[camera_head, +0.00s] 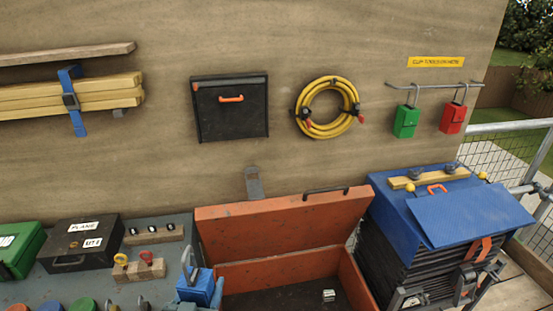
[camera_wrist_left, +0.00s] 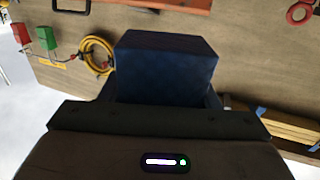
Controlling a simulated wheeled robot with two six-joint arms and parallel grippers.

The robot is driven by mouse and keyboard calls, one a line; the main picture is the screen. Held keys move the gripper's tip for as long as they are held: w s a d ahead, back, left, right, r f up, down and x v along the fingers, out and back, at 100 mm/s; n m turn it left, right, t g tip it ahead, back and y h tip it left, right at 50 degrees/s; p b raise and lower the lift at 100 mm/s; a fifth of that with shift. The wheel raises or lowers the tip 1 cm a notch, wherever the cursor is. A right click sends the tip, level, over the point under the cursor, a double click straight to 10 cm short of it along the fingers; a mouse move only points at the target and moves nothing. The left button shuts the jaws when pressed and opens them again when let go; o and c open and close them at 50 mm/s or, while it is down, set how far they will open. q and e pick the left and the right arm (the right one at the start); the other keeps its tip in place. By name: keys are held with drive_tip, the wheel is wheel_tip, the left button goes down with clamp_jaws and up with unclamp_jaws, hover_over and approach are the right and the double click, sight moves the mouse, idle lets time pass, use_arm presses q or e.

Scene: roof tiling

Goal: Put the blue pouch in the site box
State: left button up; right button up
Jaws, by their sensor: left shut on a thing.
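The blue pouch (camera_head: 196,288) has a grey clip loop standing up from its top. It is at the bottom of the head view, just left of the site box's opening. It also fills the middle of the left wrist view (camera_wrist_left: 165,65). My left gripper (camera_wrist_left: 161,93) is shut on the pouch, one dark finger on each side; the head view shows little of it at the bottom edge. The site box (camera_head: 284,268) is orange-red and open, its lid (camera_head: 290,222) raised at the back. Its dark floor shows a small white-marked item (camera_head: 328,295). My right gripper is not in view.
A black case (camera_head: 80,245) and a green case (camera_head: 20,250) stand left on the grey bench. A blue-topped stack (camera_head: 440,205) stands right of the box. Green (camera_head: 405,122) and red (camera_head: 452,118) pouches hang on a wall rail beside a yellow hose coil (camera_head: 328,108).

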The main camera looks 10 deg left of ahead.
use_arm(q)
drive_tip(key=w+d+r+m+g+h, duration=0.3)
drive_tip(key=w+d+m+g+h, duration=0.25)
drive_tip(key=d+h, duration=0.3)
drive_tip(key=w+d+r+m+g+h, duration=0.35)
drive_tip(key=d+m+h, duration=0.4)
drive_tip(key=d, duration=0.25)
drive_tip(key=a+f+n+t+y, duration=0.5)
drive_tip(key=a+f, duration=0.3)
drive_tip(key=f, duration=0.1)
drive_tip(key=s+a+n+t+y, duration=0.1)
drive_tip(key=s+a+n+y, duration=0.1)
drive_tip(key=a+y, duration=0.1)
drive_tip(key=s+a+r+n+t+y, duration=0.1)
drive_tip(key=s+a+n+y, duration=0.2)
drive_tip(key=y, duration=0.1)
drive_tip(key=s+a+r+n+t+y, duration=0.1)
drive_tip(key=s+a+n+t+y, duration=0.1)
drive_tip(key=s+a+y, duration=0.1)
drive_tip(key=shift+s+a+n, duration=0.15)
drive_tip(key=shift+a+n, duration=0.15)
drive_tip(key=shift+a, duration=0.15)
drive_tip(key=shift+s+a+r+y, duration=0.3)
drive_tip(key=shift+s+r+y, duration=0.05)
drive_tip(key=shift+y, duration=0.15)
